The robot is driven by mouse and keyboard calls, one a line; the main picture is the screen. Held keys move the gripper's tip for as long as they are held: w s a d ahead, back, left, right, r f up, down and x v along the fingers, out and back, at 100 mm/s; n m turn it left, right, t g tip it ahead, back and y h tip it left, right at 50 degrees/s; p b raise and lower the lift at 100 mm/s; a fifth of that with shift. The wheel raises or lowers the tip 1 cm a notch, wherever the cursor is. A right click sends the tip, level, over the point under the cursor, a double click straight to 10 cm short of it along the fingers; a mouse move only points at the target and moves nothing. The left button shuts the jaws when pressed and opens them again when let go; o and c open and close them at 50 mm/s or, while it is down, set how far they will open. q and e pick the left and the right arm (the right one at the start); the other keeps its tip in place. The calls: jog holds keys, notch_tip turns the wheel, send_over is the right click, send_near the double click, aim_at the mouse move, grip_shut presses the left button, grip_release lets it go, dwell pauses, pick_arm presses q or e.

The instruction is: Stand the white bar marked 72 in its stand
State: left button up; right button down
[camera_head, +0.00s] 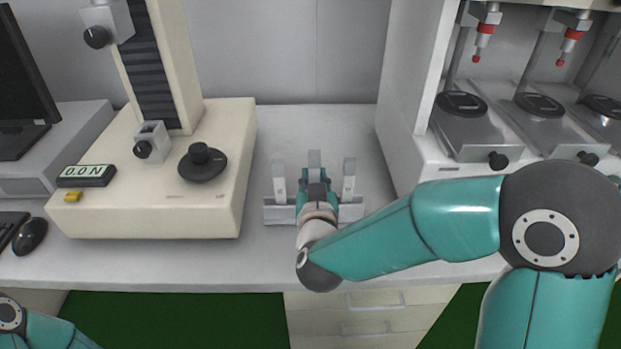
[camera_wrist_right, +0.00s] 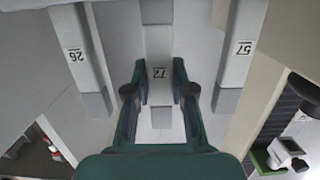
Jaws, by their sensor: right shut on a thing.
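The white bar marked 72 (camera_wrist_right: 158,52) has grey ends and stands between the fingers of my right gripper (camera_wrist_right: 160,88), which is shut on it. In the head view the top of this bar (camera_head: 314,159) shows just beyond my right gripper (camera_head: 316,178). The bar looks upright. The light grey stand (camera_head: 281,214) is on the bench, partly hidden behind my right gripper and wrist. I cannot tell whether the bar's lower end touches the stand. My left gripper is out of view; only part of my left arm shows at the bottom left.
White bars marked 57 (camera_wrist_right: 238,52) and 26 (camera_wrist_right: 77,50) stand close on either side of the held bar. A cream testing machine (camera_head: 215,215) is left of the stand. A white cabinet with several dial stations (camera_head: 480,135) is to the right. Bare bench lies behind the stand.

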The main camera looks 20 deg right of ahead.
jog(key=shift+f+b, duration=0.55)
jog(key=shift+f, duration=0.15)
jog(key=shift+f, duration=0.2)
jog(key=c, duration=0.9)
grip_release()
